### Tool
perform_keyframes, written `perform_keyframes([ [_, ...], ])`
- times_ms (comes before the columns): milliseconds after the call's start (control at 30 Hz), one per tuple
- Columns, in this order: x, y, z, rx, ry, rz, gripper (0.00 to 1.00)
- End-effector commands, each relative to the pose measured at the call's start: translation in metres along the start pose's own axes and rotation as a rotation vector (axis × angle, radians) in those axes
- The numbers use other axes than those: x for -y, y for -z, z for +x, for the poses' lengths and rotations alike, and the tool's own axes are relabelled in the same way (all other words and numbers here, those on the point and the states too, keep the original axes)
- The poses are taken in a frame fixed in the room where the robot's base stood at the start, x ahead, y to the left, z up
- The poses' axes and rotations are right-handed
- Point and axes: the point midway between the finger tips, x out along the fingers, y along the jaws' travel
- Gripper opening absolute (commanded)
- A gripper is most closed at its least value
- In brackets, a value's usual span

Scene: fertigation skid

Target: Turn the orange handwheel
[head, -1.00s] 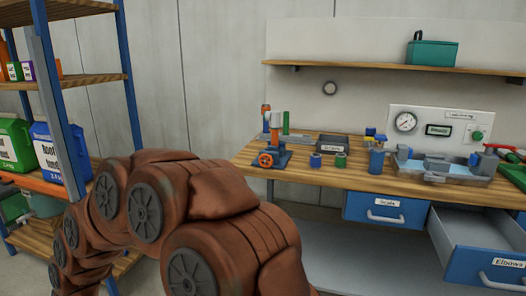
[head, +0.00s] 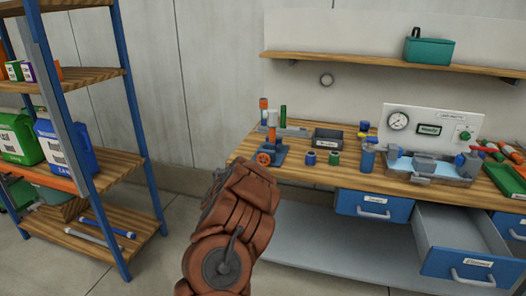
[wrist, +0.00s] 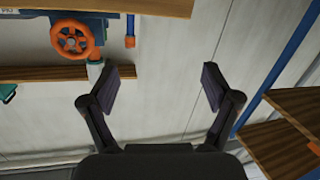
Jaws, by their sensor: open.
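The orange handwheel (head: 264,159) is on the front of a blue valve stand (head: 275,150) at the left end of the workbench, with an orange-topped pipe (head: 264,118) rising beside it. In the wrist view the spoked handwheel (wrist: 76,40) shows at the upper left, on a blue body. My gripper (wrist: 160,88) is open and empty, its two dark fingers spread wide. The handwheel lies to the left of and above the fingers in that picture, apart from them. In the head view my brown arm reaches toward the bench's left end and its fingers are hidden.
The wooden workbench (head: 355,172) also holds small jars (head: 322,158), a dark bin (head: 329,139) and a basin unit (head: 433,166). A blue drawer (head: 465,247) stands open below at the right. A blue-framed shelf (head: 95,185) stands at the left.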

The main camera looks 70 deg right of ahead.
Motion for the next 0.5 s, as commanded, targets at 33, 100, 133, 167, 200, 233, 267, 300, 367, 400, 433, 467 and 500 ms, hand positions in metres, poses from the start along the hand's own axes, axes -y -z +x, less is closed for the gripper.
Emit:
perform_keyframes([
  [33,-0.032,0.0,0.006,-0.014,-0.069,-0.017,0.88],
  [100,-0.065,-0.004,0.011,-0.031,-0.145,-0.042,0.88],
  [133,-0.076,-0.006,0.013,-0.037,-0.172,-0.051,0.88],
  [167,-0.086,-0.007,0.013,-0.043,-0.195,-0.058,0.88],
  [200,-0.096,-0.009,0.014,-0.048,-0.217,-0.067,0.88],
  [233,-0.101,-0.009,0.014,-0.051,-0.229,-0.072,0.88],
  [267,-0.105,-0.01,0.014,-0.053,-0.238,-0.075,0.88],
  [300,-0.108,-0.011,0.015,-0.056,-0.246,-0.078,0.88],
  [367,-0.111,-0.011,0.017,-0.057,-0.251,-0.08,0.88],
  [400,-0.111,-0.011,0.019,-0.058,-0.252,-0.08,0.88],
  [433,-0.111,-0.011,0.02,-0.058,-0.251,-0.08,0.88],
  [467,-0.112,-0.011,0.022,-0.058,-0.252,-0.08,0.88],
  [500,-0.113,-0.01,0.025,-0.059,-0.252,-0.08,0.88],
])
